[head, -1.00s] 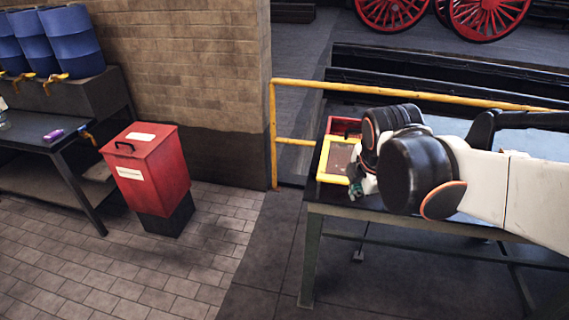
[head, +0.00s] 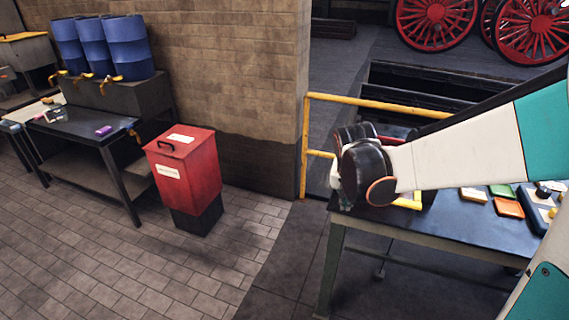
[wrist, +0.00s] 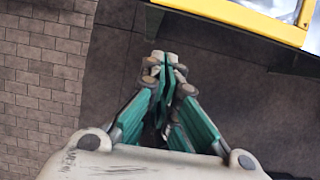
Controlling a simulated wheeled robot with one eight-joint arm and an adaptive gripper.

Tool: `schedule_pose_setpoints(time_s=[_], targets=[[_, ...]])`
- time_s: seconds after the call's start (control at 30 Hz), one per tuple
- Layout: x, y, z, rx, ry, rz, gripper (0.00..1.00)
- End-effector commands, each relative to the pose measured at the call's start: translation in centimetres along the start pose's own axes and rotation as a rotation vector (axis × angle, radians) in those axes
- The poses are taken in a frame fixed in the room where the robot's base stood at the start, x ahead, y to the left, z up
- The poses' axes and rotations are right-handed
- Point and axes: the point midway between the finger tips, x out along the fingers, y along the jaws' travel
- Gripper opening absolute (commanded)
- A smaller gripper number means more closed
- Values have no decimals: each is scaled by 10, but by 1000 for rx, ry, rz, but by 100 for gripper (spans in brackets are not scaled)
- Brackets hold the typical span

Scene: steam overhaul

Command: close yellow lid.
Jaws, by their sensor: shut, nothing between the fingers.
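The yellow lid shows in the wrist view as a yellow frame (wrist: 262,20) around a pale, shiny panel, cut off by the top right edge. In the head view only a small yellow part (head: 408,203) shows below my arm, at the table's left end; the rest is hidden. Whether it is open or closed cannot be told. My gripper (wrist: 164,66) is shut and empty, over the dark floor beside the table edge and apart from the yellow frame. In the head view my wrist hides the gripper.
The dark worktable (head: 450,222) holds an orange tray (head: 508,207), a green tray (head: 502,190) and a yellow block (head: 473,194). A yellow railing (head: 375,104) stands behind it. A red bin (head: 185,170) stands left, with open floor between.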

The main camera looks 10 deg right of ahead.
Motion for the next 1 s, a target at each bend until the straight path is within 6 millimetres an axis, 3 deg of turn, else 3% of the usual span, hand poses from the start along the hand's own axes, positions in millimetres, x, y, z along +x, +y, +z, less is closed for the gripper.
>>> schedule_pose_setpoints(time_s=[0.03,0.23,0.5,1.0], targets=[[14,0,0,1,0,0,0],[49,0,3,2,-1,0,0],[56,0,33,2,-2,-1,0],[56,1,38,1,-2,0,0]])
